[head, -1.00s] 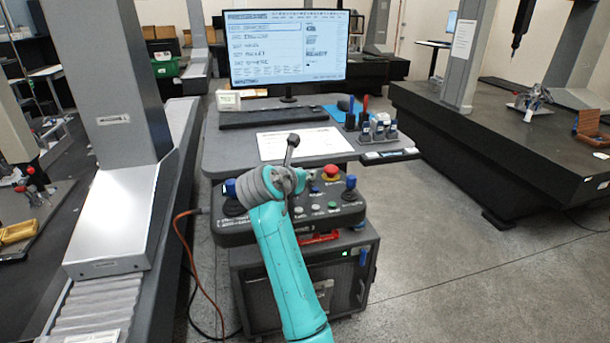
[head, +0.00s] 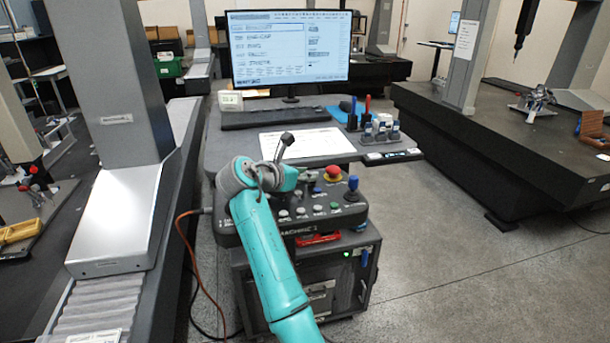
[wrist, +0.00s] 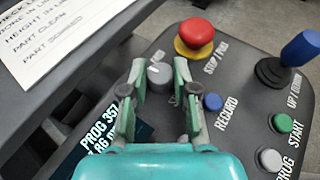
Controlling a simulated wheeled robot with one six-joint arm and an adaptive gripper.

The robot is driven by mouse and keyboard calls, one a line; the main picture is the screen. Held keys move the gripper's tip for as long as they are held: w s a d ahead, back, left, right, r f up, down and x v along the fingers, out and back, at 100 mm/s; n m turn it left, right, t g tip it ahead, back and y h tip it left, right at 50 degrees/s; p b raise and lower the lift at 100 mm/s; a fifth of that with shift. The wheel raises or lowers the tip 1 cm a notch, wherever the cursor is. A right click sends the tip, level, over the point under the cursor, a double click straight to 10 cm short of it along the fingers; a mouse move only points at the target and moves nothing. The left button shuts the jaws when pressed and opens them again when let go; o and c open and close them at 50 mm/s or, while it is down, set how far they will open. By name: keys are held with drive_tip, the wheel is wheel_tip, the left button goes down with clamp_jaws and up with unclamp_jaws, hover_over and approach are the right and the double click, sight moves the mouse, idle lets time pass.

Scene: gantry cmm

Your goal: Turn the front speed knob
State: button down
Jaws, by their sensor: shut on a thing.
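The speed knob (wrist: 158,80) is a small grey round knob with a pale mark, on the dark control panel (wrist: 228,75) in the wrist view. My gripper (wrist: 160,70) is over the panel with one green finger on each side of the knob, shut on it. The knob still sits on the panel. Its printed label is partly hidden by a finger. In the head view my gripper (head: 306,176) is small above the panel's middle, and I cannot make out the knob there.
A red stop button (wrist: 197,36) stands close behind right of the knob. A blue record button (wrist: 213,102) is near the right finger. A blue-topped joystick (wrist: 290,58) rises at the right. A paper sheet (head: 304,143) lies behind the panel.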

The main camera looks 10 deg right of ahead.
drive_tip(key=c, duration=0.9)
unclamp_jaws()
wheel_tip(320, 180, up, 5)
hover_over(275, 201)
drive_tip(key=shift+f, duration=0.2)
